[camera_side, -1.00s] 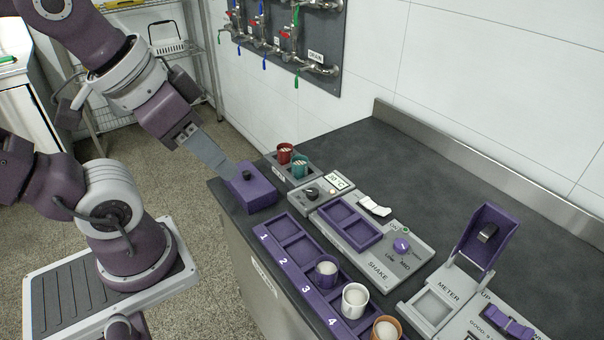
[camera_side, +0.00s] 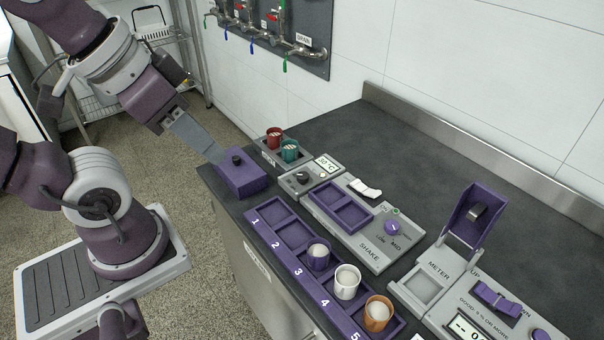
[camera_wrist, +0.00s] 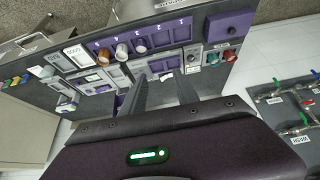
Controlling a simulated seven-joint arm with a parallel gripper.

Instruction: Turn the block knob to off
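A small grey control unit with a black round knob (camera_side: 302,177) and a display reading about 30 °C (camera_side: 327,162) stands on the dark counter. I take this as the block knob; its exact pointer position is too small to read. The unit adjoins a grey holder with a red cup (camera_side: 274,138) and a green cup (camera_side: 289,150). My gripper (camera_side: 217,154) appears in the side view just left of a purple box (camera_side: 242,178) with a black top knob, apart from the block knob. In the wrist view my gripper (camera_wrist: 160,78) has its two fingers apart with nothing visible between them.
Right of the unit is a shaker with a purple tray (camera_side: 342,208) and purple dial (camera_side: 393,229). In front lies a numbered purple rack (camera_side: 283,234) with several cups. A meter with a raised purple lid (camera_side: 466,214) stands farther right. The counter's back is clear.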

